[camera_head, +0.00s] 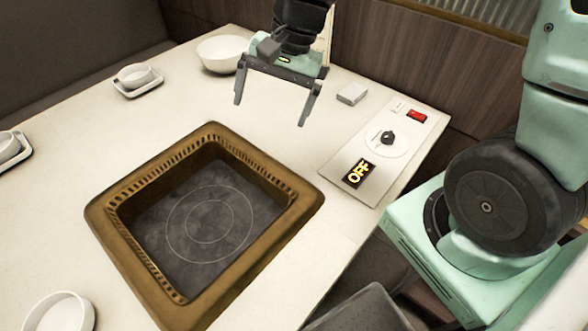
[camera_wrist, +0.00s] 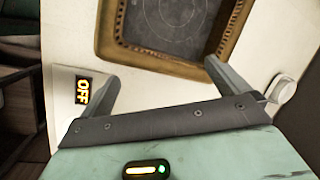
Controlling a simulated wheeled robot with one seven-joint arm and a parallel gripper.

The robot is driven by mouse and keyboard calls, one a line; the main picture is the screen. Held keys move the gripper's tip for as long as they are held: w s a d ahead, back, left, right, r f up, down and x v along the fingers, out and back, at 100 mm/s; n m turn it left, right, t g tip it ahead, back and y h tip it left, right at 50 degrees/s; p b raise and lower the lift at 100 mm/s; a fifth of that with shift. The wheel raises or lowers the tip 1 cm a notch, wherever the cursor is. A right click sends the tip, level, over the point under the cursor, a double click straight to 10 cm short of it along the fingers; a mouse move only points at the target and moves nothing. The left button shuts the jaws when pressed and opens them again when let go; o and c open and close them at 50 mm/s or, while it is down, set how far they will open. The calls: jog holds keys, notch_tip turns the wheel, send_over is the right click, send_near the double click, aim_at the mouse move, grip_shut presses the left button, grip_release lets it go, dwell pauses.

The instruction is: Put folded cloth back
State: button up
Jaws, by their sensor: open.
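A small pale, flat-topped block (camera_head: 352,94) lies on the table near its back edge, to the right of my gripper. It may be the folded cloth, but it is too small to tell. No other thing in view looks like a cloth. My gripper (camera_head: 270,110) is open above the back part of the table, with nothing between its fingers. In the wrist view, my gripper (camera_wrist: 165,75) has its two fingers wide apart, with bare table between them.
A brown-framed sunken cooker (camera_head: 300,196) sits in the table; the wrist view also shows its frame (camera_wrist: 160,60). A control panel (camera_head: 405,163) with an OFF sign (camera_head: 359,173) is at the right. A white bowl (camera_head: 221,53) and small cups (camera_head: 135,75) stand left.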

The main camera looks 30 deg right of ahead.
jog(key=s+a+r+n+h, duration=0.1)
jog(key=s+a+n, duration=0.1)
jog(key=s+n, duration=0.5)
jog(key=s+a+n+h, duration=0.2)
jog(key=s+a+n, duration=0.1)
jog(key=s+n, duration=0.5)
jog(key=shift+s+a+r+n+g, duration=0.3)
jog(key=shift+s+r, duration=0.05)
jog(key=shift+s, duration=0.85)
